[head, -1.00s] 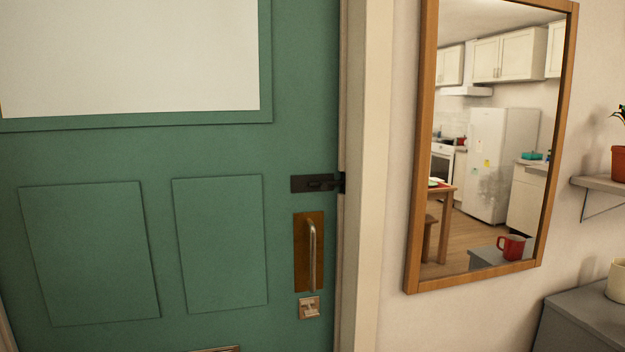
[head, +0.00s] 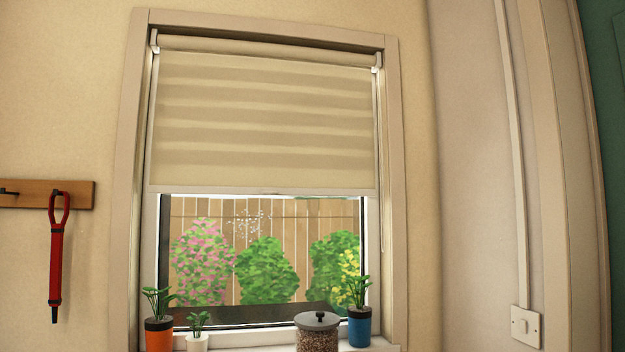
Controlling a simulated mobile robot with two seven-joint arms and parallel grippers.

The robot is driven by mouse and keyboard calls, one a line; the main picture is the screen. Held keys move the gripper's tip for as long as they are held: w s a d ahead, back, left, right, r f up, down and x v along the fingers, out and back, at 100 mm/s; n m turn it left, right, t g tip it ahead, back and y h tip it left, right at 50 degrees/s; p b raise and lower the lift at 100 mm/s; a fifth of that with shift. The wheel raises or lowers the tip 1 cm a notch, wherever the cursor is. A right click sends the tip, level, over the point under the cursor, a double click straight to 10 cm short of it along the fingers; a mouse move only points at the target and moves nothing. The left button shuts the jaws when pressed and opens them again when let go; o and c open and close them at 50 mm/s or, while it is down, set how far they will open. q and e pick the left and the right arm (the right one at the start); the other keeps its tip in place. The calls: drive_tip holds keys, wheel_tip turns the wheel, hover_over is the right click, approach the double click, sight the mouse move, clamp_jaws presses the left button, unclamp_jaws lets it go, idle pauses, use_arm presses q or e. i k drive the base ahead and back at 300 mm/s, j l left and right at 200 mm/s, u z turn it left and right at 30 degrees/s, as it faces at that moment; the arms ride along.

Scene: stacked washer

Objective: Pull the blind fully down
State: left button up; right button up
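The beige roller blind (head: 264,120) hangs in the window frame in the head view. It covers the upper part of the window, and its bottom bar (head: 262,191) sits a little above the middle of the frame. Below the bar the glass (head: 255,250) is uncovered, with bushes and a wooden fence outside. A thin cord or chain (head: 383,200) seems to run down the right side of the window. Neither of my grippers is in view.
On the sill stand an orange-and-black plant pot (head: 159,335), a small white pot (head: 197,342), a lidded jar (head: 317,335) and a blue pot (head: 359,327). A switch (head: 525,326) is on the right wall.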

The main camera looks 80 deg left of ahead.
sight(171, 171)
drive_tip(key=u, duration=2.9)
